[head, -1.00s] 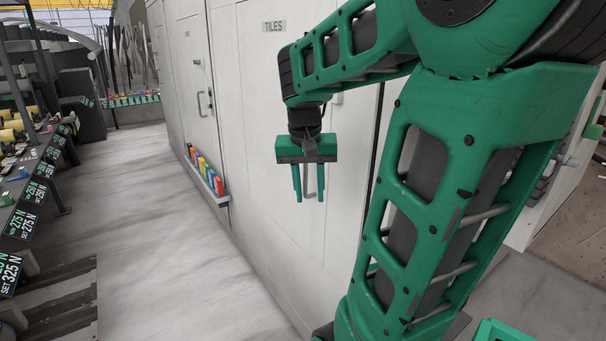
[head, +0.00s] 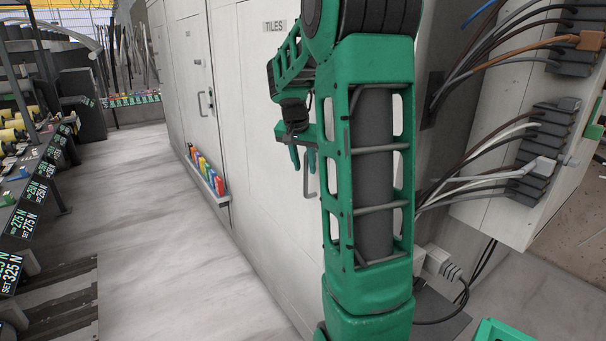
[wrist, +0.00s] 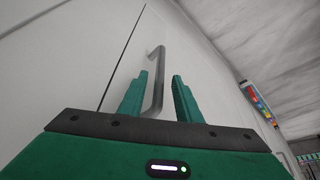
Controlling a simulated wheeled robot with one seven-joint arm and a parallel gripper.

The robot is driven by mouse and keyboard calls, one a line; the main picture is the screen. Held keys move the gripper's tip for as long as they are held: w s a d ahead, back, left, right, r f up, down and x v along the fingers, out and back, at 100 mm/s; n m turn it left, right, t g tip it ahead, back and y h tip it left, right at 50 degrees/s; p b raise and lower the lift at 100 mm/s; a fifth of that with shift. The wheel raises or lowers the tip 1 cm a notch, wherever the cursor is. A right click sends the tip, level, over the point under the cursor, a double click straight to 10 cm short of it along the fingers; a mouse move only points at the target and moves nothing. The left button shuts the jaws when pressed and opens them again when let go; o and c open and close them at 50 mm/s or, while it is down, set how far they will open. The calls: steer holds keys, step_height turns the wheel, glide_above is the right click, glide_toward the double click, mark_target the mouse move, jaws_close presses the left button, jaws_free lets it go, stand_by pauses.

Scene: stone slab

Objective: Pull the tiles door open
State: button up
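The tiles door (head: 262,110) is a white panel in the right-hand wall, labelled TILES, and looks shut and flush. Its grey bar handle (head: 309,182) shows just below and right of my gripper fingers, partly hidden by my arm. My green gripper (head: 302,172) is open in front of the door. In the wrist view the handle (wrist: 158,62) runs up between the two open fingers and extends past their tips. The fingers look apart from it. I cannot tell how deep the handle sits between them.
Another white door with a handle (head: 201,104) stands farther along the wall. A low ledge of coloured bottles (head: 207,172) juts from the wall. The pale floor (head: 165,240) left of the door is clear. A bench with displays (head: 25,200) lines the left; cables (head: 490,150) hang at right.

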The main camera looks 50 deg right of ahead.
steer(key=shift+x, duration=1.75)
steer(key=shift+a, duration=0.1)
jaws_close()
